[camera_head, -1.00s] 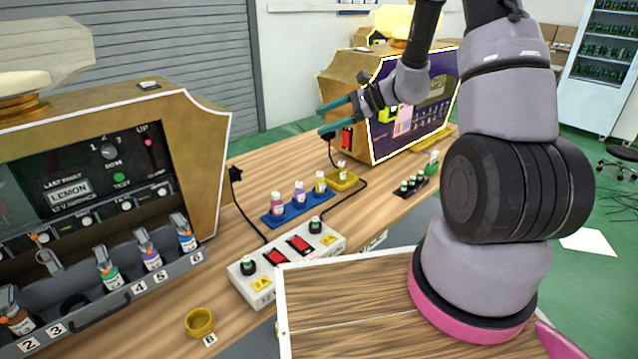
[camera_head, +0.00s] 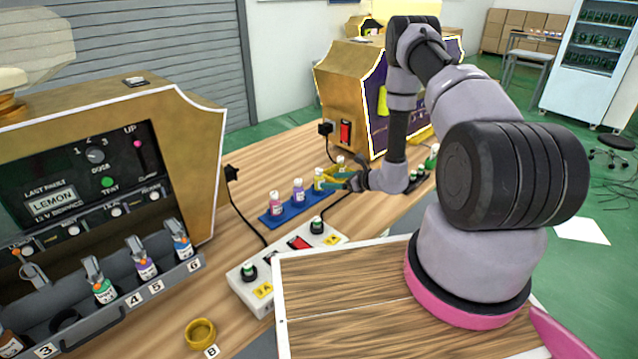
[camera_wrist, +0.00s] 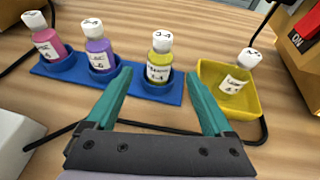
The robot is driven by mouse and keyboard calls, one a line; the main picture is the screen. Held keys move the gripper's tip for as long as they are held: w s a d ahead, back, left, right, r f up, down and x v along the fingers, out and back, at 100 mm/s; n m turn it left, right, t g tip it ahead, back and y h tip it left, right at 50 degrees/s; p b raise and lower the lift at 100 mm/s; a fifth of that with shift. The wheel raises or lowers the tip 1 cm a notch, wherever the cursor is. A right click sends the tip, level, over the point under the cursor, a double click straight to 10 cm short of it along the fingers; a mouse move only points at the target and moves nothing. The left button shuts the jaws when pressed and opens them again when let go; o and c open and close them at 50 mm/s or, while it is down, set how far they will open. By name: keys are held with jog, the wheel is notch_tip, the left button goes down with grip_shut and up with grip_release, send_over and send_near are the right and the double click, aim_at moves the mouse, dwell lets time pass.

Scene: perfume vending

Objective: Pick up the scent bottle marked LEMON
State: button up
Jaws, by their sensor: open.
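Small white-capped bottles stand beyond my gripper: a pink one (camera_wrist: 50,42), a purple one (camera_wrist: 100,54) and a yellow one (camera_wrist: 160,66) in a blue rack (camera_wrist: 130,88). Another white-capped bottle (camera_wrist: 238,78) leans in a yellow tray (camera_wrist: 246,103) to the right. Their label words are too small to read, so I cannot tell which is marked LEMON. My gripper (camera_wrist: 158,80) is open and empty, with teal fingers pointing at the yellow bottle but not closed on it. In the head view, my gripper (camera_head: 340,182) is beside the rack's right end.
A gold machine (camera_head: 195,130) at left has a screen reading LEMON (camera_head: 52,200) and numbered bottle slots. A white switch box (camera_head: 285,262) with black cables is in front of the rack. A second gold machine (camera_head: 345,90) stands behind. A yellow ring (camera_head: 200,332) sits near the front.

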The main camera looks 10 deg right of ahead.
aim_at(319, 179)
jog(key=x, duration=0.6)
jog(key=shift+w+a, duration=0.3)
jog(key=shift+a, duration=0.05)
grip_shut()
